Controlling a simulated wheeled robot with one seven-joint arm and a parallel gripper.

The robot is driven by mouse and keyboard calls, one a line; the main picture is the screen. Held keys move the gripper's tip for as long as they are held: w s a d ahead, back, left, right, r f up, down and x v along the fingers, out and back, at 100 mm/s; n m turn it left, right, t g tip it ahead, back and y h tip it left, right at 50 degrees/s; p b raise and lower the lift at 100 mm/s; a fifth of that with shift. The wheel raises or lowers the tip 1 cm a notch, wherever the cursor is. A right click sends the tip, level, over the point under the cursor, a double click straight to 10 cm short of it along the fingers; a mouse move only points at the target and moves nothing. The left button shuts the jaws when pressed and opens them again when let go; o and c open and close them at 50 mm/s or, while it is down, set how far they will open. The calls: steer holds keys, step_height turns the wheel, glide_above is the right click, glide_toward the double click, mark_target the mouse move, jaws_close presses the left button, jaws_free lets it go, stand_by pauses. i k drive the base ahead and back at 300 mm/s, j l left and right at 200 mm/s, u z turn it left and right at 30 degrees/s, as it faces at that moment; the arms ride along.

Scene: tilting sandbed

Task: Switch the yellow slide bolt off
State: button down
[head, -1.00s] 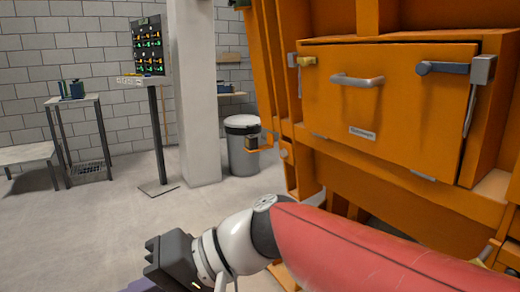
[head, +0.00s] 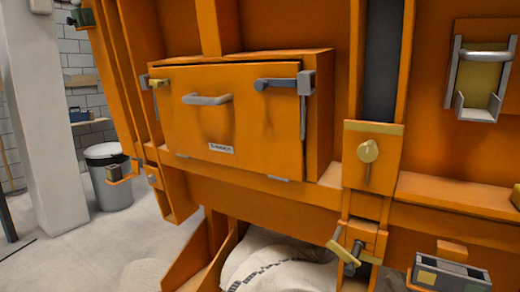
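A small yellow bolt (head: 158,83) sits at the upper left corner of the orange hatch box (head: 225,125) in the head view, next to a small grey bracket (head: 145,81). Its exact slide position is too small to tell. A dark blue-grey bolt (head: 272,84) sits at the upper right corner, reaching a grey block (head: 306,82). A round yellow knob (head: 368,151) is on a panel with a vertical slot, further right. My gripper is out of view.
The box front has a grey handle (head: 207,99). Below right are a yellow-ended lever (head: 343,254) and a small grey box (head: 450,275). White sacks (head: 275,262) lie under the orange frame. A grey bin (head: 109,178) and pillar (head: 48,120) stand left, with open floor there.

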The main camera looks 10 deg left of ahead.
mark_target(156, 83)
steer(key=u, duration=1.25)
